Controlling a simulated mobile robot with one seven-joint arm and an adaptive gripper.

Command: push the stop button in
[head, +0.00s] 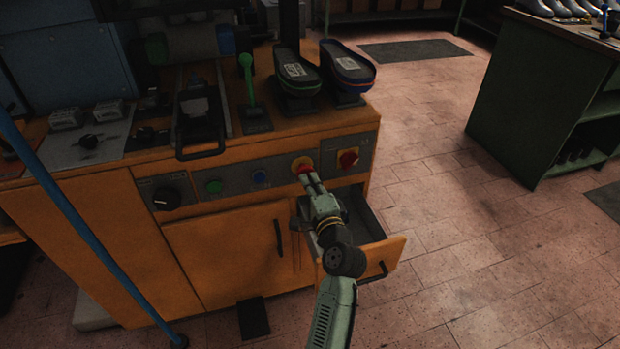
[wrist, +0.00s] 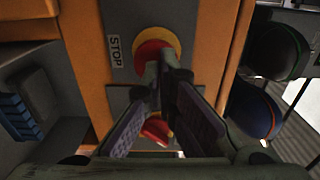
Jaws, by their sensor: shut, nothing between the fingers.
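The stop button (head: 303,164) is a red button in a yellow ring on the orange machine's front panel. It also shows in the wrist view, beside a STOP label, with its red face (wrist: 151,52) partly covered by my fingers. My gripper (head: 309,178) is shut and empty, its fingertips at the lower edge of the button in the head view. In the wrist view, my gripper (wrist: 163,68) overlaps the button's lower right part. I cannot tell whether the tips touch it or whether the button is pressed in.
A red knob on yellow (head: 347,159) sits right of the button. Blue (head: 260,177) and green (head: 214,186) buttons and a black knob (head: 167,198) are to the left. An open drawer (head: 378,245) is below my wrist. Two shoe forms (head: 297,72) stand above.

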